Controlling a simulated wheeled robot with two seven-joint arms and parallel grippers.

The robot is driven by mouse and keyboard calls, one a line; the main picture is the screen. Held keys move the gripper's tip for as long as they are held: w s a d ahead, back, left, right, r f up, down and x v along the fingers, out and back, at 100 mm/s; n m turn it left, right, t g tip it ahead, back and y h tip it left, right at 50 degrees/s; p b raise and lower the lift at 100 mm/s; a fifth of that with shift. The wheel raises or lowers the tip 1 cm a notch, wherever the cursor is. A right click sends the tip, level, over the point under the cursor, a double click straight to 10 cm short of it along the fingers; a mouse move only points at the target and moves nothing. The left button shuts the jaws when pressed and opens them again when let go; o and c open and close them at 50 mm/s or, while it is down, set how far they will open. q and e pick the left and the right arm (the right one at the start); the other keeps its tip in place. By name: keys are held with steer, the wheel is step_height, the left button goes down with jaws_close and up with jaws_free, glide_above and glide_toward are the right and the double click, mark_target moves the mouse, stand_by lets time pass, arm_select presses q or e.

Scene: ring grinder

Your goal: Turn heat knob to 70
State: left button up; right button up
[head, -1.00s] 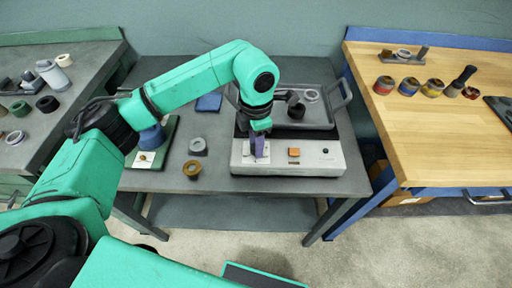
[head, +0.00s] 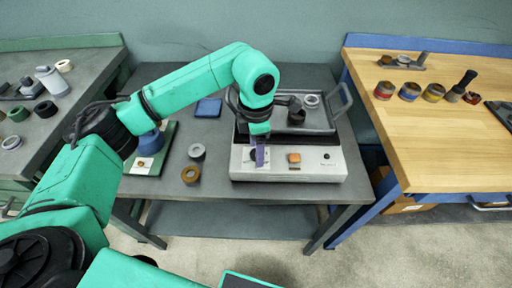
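The light grey machine (head: 325,170) stands on the dark middle table. Its front panel carries an orange button (head: 294,158) and a small black knob or button (head: 327,156) at the right. My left gripper (head: 260,158) points down over the left part of the panel. Its purple fingers reach down to a control there, most likely the heat knob, which they largely hide. I cannot tell how far apart the fingers are, or whether they grip the knob. The knob's setting is not readable. My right gripper is not in view.
A grey tray (head: 341,113) with a ring and a dark part sits behind the machine. A grey ring (head: 197,151) and a brown ring (head: 190,175) lie left of it. A wooden bench (head: 440,130) stands at the right.

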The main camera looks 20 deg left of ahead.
arm_select(q)
step_height(320, 180, up, 8)
steer(key=shift+r+b, duration=0.1)
steer(key=shift+b, duration=0.4)
step_height(320, 180, up, 6)
steer(key=p, duration=0.1)
steer(key=shift+r, duration=0.15)
